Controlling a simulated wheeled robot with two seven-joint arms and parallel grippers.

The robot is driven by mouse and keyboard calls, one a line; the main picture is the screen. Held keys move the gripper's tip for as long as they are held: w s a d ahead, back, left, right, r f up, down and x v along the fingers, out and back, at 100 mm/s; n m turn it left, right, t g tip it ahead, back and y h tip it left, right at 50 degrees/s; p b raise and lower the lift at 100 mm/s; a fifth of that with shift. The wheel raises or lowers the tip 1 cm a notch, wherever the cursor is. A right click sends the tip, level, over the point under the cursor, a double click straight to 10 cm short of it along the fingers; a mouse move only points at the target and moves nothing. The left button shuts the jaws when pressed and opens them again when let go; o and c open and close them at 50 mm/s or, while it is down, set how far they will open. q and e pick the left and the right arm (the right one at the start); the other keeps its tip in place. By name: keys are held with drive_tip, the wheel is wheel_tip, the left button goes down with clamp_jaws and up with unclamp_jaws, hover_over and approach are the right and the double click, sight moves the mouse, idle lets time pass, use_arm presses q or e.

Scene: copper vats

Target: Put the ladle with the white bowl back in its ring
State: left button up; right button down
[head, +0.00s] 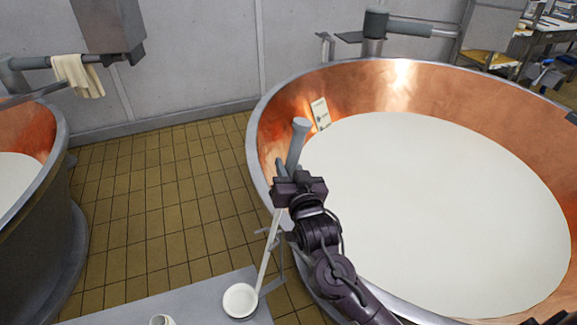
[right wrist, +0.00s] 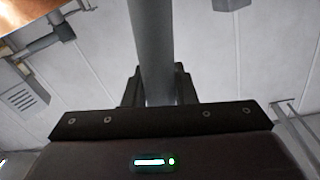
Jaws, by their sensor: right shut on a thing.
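The ladle has a white bowl (head: 240,299), a thin pale shaft (head: 267,256) and a thick grey handle (head: 298,143). My right gripper (head: 297,184) is shut on the handle, beside the left rim of the large copper vat. The ladle is tilted, with its bowl low at the lower left, over or on a grey surface; I cannot tell whether it touches. In the right wrist view the handle (right wrist: 155,50) runs up between the two fingers (right wrist: 157,85). A thin metal bracket (head: 279,263) shows behind the shaft; I cannot make out a ring on it. My left gripper is out of view.
The large copper vat (head: 272,104), full of white liquid, fills the right side. A second vat (head: 55,190) stands at the left. Tiled floor (head: 165,200) lies between them. A grey ledge (head: 190,300) runs along the bottom, with a small white object (head: 162,320) at its edge.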

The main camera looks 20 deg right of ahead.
drive_tip(key=shift+r, duration=0.1)
drive_tip(key=c, duration=1.1)
unclamp_jaws()
